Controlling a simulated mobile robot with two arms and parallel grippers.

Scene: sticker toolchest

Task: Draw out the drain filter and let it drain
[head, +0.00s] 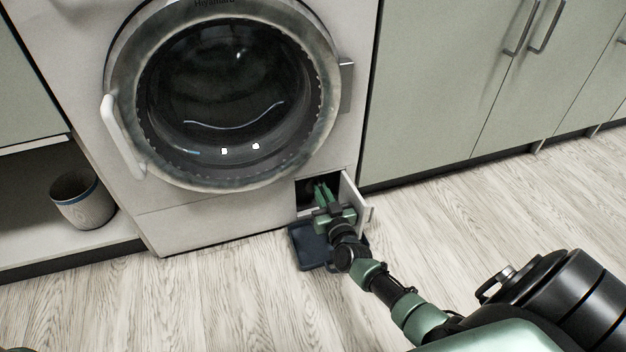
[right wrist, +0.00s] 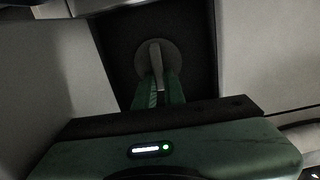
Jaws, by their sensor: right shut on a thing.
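The washing machine (head: 200,210) stands at the back left with its round door closed. Its small lower flap (head: 355,197) is open to the right of a dark recess. In the right wrist view the round grey drain filter (right wrist: 172,54) sits in the recess, with an upright grip bar at its middle. My right gripper (head: 321,190) reaches into the recess and is shut on the filter's grip bar; it also shows in the right wrist view (right wrist: 157,88). A dark blue tray (head: 309,250) lies on the floor below the recess, partly hidden by my right arm. My left gripper is not in view.
The open flap stands close to the right of my right gripper. Green cabinets (head: 450,80) line the right side. A grey bin (head: 82,200) stands on a low shelf at the left. The wooden floor (head: 210,300) in front is clear.

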